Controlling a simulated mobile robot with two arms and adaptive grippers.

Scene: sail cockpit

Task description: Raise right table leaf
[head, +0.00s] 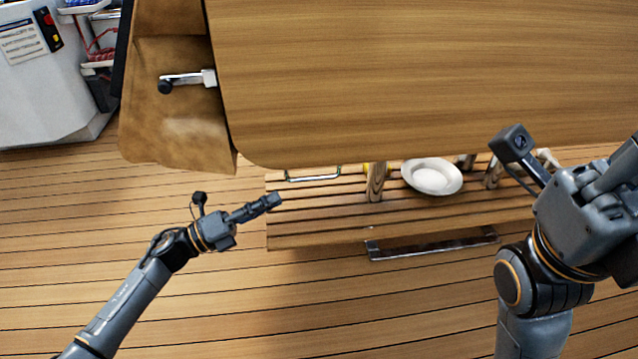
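A large wooden table panel (420,75) with a rounded lower-left corner fills the top of the head view. I cannot tell whether it is the right leaf, or whether it is up or down. My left gripper (266,204) is below the panel's lower-left corner, apart from it, with nothing seen in it. Its fingers show edge-on as one dark bar, so their opening is hidden. My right gripper (622,168) is at the right edge, just below the panel's lower edge in the picture. Its fingers are partly cut off by the frame.
A slatted wooden shelf (320,237) below the panel holds a white plate (432,177). A metal bar (430,244) runs along its front.

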